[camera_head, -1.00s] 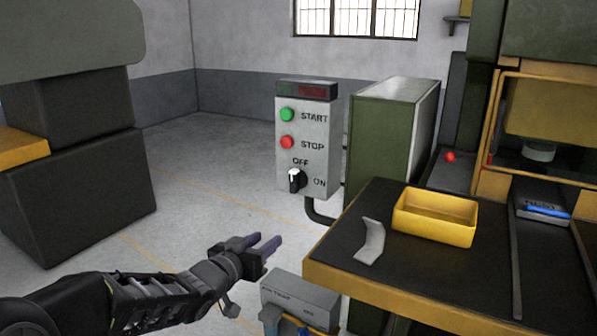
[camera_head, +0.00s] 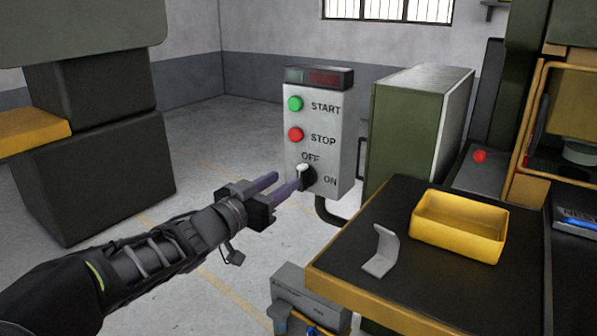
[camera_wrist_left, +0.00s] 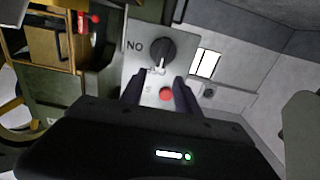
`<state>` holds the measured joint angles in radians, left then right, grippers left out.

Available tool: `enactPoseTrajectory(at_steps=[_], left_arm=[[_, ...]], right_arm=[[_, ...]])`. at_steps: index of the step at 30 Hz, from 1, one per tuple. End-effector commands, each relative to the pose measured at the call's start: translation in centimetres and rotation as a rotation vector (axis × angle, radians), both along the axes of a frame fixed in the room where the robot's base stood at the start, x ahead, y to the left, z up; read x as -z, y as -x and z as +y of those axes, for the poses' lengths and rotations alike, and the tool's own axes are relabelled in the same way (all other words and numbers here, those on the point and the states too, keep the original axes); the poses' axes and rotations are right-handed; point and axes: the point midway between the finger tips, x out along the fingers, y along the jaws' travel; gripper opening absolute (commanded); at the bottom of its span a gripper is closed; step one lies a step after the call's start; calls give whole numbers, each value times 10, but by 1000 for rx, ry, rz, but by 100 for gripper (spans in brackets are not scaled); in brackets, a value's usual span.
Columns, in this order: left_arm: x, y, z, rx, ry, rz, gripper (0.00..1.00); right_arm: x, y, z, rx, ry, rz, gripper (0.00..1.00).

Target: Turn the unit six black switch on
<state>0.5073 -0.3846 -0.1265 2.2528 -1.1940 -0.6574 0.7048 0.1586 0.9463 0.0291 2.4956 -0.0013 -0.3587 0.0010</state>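The black rotary switch (camera_head: 306,176) with a white pointer sits low on the grey control box (camera_head: 338,140), between the OFF and ON labels. In the head view the pointer is up near OFF, partly hidden by my fingers. In the left wrist view the black switch (camera_wrist_left: 162,50) is just ahead of the fingertips. My left gripper (camera_head: 284,184) reaches in from the left, its two fingers apart and empty, with the tips close to the switch. In the wrist view it (camera_wrist_left: 160,88) is also open. I cannot tell whether a finger touches the switch. My right gripper is out of view.
Above the switch are the green START button (camera_head: 295,104) and red STOP button (camera_head: 295,134). A green cabinet (camera_head: 405,130) stands right of the box. A black table (camera_head: 350,235) with a yellow bin (camera_head: 458,226) and a bent metal piece (camera_head: 381,252) lies at the right.

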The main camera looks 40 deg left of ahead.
Motion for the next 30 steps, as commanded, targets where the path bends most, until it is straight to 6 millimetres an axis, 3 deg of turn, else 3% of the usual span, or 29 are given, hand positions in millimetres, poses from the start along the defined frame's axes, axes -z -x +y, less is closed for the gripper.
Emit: enactPoseTrajectory(at_steps=[13, 24, 30], left_arm=[[1, -63, 2, 0, 1, 2, 38], [0, -70, 1, 0, 0, 0, 38], [0, -69, 1, 0, 0, 0, 22]], right_arm=[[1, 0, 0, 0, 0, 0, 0], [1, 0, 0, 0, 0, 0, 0], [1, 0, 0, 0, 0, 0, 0]])
